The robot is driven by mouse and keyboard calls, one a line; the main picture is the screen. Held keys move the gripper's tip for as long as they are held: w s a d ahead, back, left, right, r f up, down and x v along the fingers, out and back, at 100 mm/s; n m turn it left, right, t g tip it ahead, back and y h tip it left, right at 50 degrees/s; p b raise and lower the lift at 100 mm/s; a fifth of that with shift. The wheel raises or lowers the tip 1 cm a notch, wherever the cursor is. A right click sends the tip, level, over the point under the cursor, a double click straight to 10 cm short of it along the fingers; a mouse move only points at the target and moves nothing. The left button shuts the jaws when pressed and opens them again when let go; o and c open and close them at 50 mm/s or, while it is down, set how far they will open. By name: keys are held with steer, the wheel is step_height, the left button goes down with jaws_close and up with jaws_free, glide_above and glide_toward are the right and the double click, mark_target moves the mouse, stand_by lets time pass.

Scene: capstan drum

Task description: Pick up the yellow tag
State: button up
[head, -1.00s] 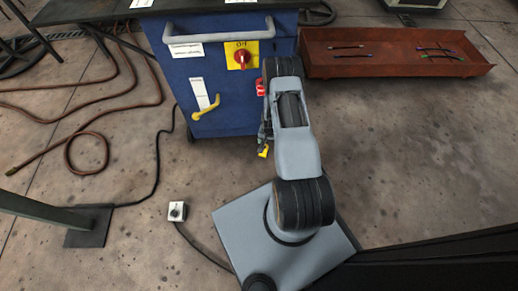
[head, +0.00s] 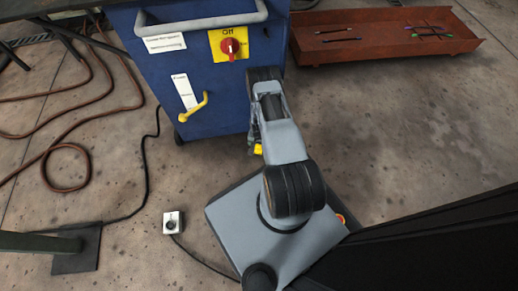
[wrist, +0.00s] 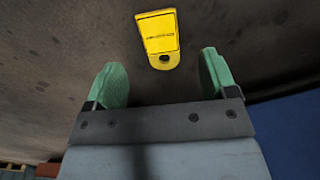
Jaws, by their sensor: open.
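The yellow tag (wrist: 158,35) shows in the wrist view, with small dark print and a dark hole at its near end. It lies just ahead of my gripper (wrist: 160,70), roughly centred between the two green fingers. The fingers are apart and nothing is between them that I can see as held. In the head view a small yellow patch, likely the tag (head: 257,149), shows beside my gripper (head: 254,138), low at the right side of the blue cabinet. My arm hides much of that area, and I cannot tell whether the tag touches a finger.
The blue cabinet (head: 200,90) stands close by, with a grey rail, a yellow handle (head: 194,107) and a red switch (head: 230,47) marked Off. A rusty tray (head: 385,40) with thin rods lies back right. A small white box (head: 173,222) with a cable is on the floor.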

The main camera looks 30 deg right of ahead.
mark_target(259, 149)
steer(key=shift+f+b, duration=1.35)
steer(key=shift+f, duration=1.4)
steer(key=shift+c, duration=0.4)
